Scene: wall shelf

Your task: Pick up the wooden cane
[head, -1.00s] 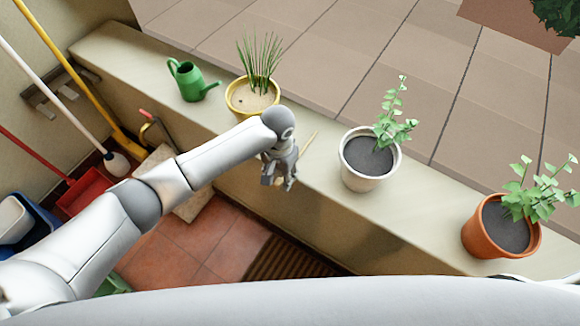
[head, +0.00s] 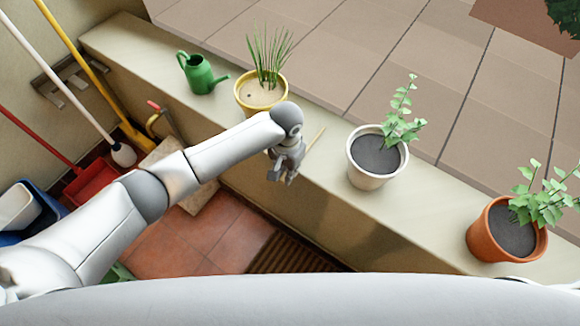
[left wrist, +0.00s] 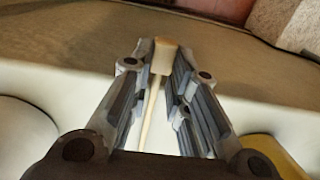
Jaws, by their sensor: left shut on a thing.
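The wooden cane (head: 317,138) shows as a thin pale stick poking up beside my left gripper (head: 286,172) in the head view, over the wall ledge between the yellow and white pots. In the left wrist view, the cane (left wrist: 150,112) runs between the two fingers of my left gripper (left wrist: 163,75), with a wider pale block-like end at the fingertips. My left gripper is shut on it. The gripper hides much of the cane in the head view. My right gripper is not in view.
On the ledge (head: 215,108) stand a green watering can (head: 199,75), a yellow pot (head: 262,97), a white pot (head: 375,172) and an orange pot (head: 500,238), all but the can with plants. A red dustpan (head: 92,183) and long-handled tools stand at the left.

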